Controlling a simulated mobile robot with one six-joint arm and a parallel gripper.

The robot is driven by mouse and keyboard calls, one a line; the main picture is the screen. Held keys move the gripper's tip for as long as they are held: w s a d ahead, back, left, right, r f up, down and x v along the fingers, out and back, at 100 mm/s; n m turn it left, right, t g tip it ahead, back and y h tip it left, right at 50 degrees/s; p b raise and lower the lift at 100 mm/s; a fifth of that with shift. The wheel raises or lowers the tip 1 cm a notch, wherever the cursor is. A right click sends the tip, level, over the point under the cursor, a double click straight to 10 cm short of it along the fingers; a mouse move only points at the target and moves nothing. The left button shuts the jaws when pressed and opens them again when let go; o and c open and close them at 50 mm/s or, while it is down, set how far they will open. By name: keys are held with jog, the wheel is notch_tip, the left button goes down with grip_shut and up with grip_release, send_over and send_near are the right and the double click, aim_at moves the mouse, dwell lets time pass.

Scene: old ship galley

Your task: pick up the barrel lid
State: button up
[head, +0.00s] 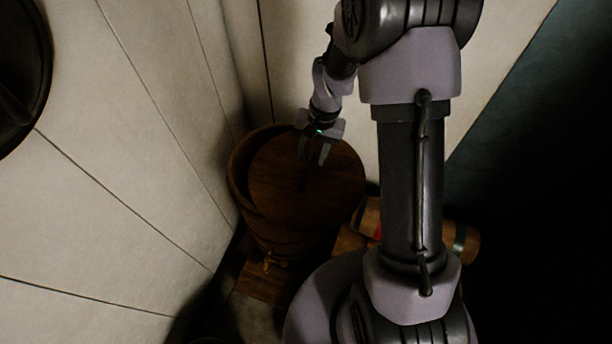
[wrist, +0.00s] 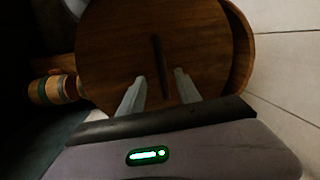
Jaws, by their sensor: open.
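The barrel lid (head: 330,184) is a round, dark brown wooden disc lying on top of a wooden barrel (head: 240,175). It sits off to the right, so the barrel's rim shows along the left in the head view. In the wrist view the lid (wrist: 110,45) fills the upper middle, with a dark narrow bar, perhaps a handle or slot, across its centre (wrist: 161,62). My gripper (head: 313,158) is open and over the lid. In the wrist view its two pale fingers (wrist: 158,88) point at the lid, either side of the bar's near end. The gap to the lid is unclear.
A smaller wooden keg (head: 460,238) with dark bands lies to the right of the barrel, partly behind my arm. A small tap (head: 268,262) shows low on the barrel. Pale panelled walls (head: 130,150) close in behind and left. The right side is dark.

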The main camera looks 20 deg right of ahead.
aim_at(307, 164)
jog(key=f+b, duration=0.1)
jog(key=f, duration=0.2)
jog(key=a+f+b, duration=0.1)
jog(key=f, duration=0.1)
jog(key=shift+a+f+b, duration=0.2)
jog(key=shift+f+b, duration=0.1)
jog(key=shift+f, duration=0.1)
jog(key=shift+r, duration=0.15)
grip_shut()
dwell(0.8)
